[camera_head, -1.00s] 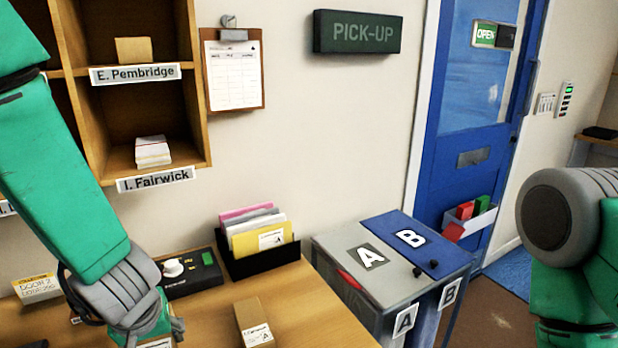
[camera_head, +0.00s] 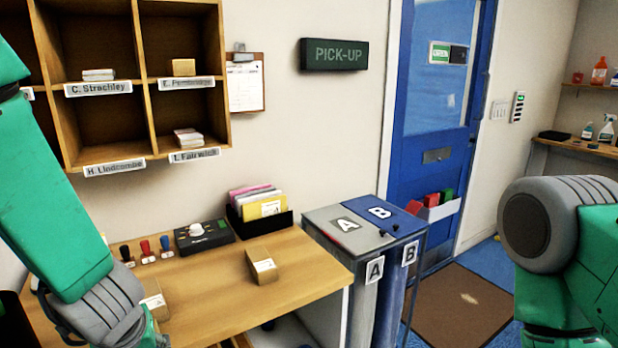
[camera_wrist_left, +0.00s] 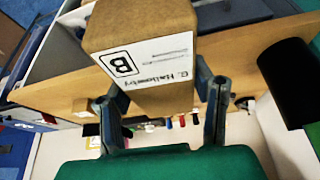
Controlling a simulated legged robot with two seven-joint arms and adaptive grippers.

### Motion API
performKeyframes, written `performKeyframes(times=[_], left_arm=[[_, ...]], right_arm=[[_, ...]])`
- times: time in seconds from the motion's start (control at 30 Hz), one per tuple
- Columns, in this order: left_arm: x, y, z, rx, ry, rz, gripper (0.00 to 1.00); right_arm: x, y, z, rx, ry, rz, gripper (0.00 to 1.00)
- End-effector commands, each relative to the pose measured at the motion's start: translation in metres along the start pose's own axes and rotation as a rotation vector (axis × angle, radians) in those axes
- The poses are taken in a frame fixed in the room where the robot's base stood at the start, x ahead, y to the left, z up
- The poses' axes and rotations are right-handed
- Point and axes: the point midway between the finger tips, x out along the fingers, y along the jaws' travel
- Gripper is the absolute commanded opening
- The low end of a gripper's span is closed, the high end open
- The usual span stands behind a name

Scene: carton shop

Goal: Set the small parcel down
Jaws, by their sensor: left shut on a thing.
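A small brown parcel (camera_wrist_left: 150,45) with a white label bearing a boxed B is between the fingers of my left gripper (camera_wrist_left: 162,95) in the left wrist view. The gripper is shut on it. In the head view a brown parcel (camera_head: 155,299) shows beside my left wrist at the counter's left part; the fingers are mostly hidden there. I cannot tell whether it touches the wooden counter (camera_head: 225,300). Another small labelled parcel (camera_head: 262,265) sits on the counter, right of my left gripper. My right gripper is out of view.
On the counter stand a black device (camera_head: 204,236), a file holder (camera_head: 259,222) and several coloured stamps (camera_head: 147,250). Pigeonholes (camera_head: 140,80) hang above. Bins A (camera_head: 340,228) and B (camera_head: 383,213) stand right of the counter. The counter's front right is clear.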

Motion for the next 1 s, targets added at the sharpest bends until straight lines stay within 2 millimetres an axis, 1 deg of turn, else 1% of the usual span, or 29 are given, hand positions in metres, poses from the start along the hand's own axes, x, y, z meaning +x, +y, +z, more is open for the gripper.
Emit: performKeyframes(times=[0.2,0.37,0.53,0.6,0.7,0.8,0.9,1.0], left_arm=[[0.019,-0.002,0.013,0.041,-0.006,0.017,0.14],[0.037,-0.004,0.032,0.097,-0.005,0.042,0.14],[0.061,-0.005,0.056,0.184,-0.003,0.08,0.14],[0.074,-0.004,0.068,0.23,-0.004,0.098,0.14],[0.094,0.0,0.086,0.305,-0.004,0.127,0.14],[0.108,0.004,0.1,0.371,-0.002,0.154,0.14],[0.115,0.009,0.109,0.416,0.0,0.172,0.14],[0.117,0.011,0.114,0.436,-0.001,0.183,0.14]], right_arm=[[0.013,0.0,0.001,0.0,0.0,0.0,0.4],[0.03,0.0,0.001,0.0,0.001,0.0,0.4],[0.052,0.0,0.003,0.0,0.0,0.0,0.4],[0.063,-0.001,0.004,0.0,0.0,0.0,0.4],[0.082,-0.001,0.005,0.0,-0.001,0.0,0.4],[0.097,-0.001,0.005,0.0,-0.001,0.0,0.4],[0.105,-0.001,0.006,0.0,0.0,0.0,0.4],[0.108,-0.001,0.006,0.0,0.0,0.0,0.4]])
